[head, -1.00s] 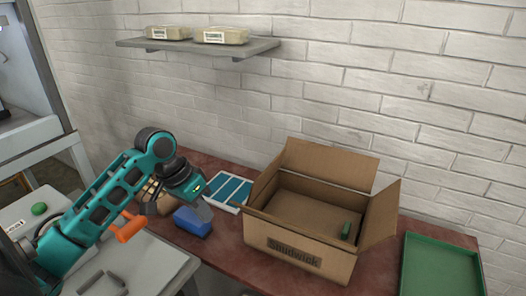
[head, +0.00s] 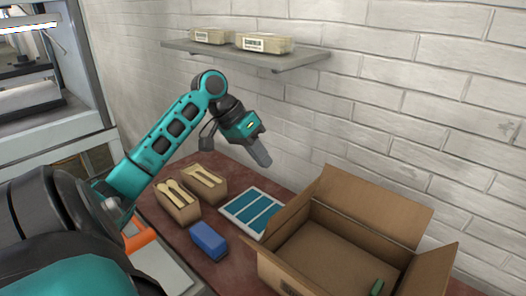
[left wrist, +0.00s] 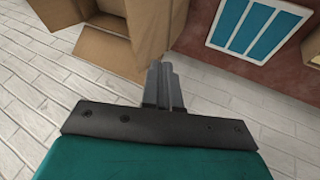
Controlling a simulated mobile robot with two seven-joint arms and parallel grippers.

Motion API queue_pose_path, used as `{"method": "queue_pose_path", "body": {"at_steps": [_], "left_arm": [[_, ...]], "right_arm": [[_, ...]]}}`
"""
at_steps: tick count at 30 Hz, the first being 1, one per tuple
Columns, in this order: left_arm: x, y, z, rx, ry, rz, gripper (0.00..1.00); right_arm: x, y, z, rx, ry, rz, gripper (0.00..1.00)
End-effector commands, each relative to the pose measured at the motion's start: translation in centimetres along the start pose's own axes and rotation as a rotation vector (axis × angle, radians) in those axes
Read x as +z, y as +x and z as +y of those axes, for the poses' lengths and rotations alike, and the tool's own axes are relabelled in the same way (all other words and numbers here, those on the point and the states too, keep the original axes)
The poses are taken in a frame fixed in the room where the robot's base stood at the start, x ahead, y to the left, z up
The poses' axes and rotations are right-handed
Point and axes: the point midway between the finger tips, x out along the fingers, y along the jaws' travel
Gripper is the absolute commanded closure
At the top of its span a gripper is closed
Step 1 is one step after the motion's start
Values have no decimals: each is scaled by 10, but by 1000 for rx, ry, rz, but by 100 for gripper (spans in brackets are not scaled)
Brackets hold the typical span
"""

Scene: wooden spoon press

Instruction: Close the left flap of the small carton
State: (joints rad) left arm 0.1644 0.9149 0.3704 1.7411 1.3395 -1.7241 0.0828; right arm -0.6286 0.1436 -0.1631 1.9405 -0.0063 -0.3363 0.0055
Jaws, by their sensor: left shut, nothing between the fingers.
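The small carton (head: 275,268) is brown cardboard and stands open at the lower right of the head view, its front partly cut off. Its left flap (head: 284,217) stands up and open along the left edge. The back flap (head: 375,205) and right flap (head: 428,272) are also raised. A small green item (head: 376,287) lies inside. In the left wrist view the left flap (left wrist: 150,28) shows just beyond the fingertips. My left gripper (head: 262,158) is shut and empty, in the air left of and above the carton, apart from the flap. My right gripper is not in view.
A blue block (head: 208,240), a white-framed blue panel (head: 232,208) and two boxes of wooden spoons (head: 178,207) (head: 204,186) are on the red table left of the carton. A wall shelf (head: 290,62) with packages is above. A brick wall stands behind.

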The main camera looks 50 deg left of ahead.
Motion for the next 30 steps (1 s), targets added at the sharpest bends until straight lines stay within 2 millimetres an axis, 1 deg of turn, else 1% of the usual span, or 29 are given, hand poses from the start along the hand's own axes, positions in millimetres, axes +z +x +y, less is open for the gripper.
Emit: {"method": "queue_pose_path", "body": {"at_steps": [1,6,8,12,15,19,30], "left_arm": [[0,12,1,4,-1,-1,100],[0,49,1,3,-1,0,100],[0,61,1,3,-1,-2,100],[2,75,18,2,3,1,100],[3,81,26,2,1,1,100],[4,85,31,0,1,0,100],[4,86,32,-1,0,0,100]], "right_arm": [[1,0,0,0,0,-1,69],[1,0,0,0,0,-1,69],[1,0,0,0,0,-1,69],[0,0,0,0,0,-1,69],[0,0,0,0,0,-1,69],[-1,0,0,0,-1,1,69],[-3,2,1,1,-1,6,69]]}}
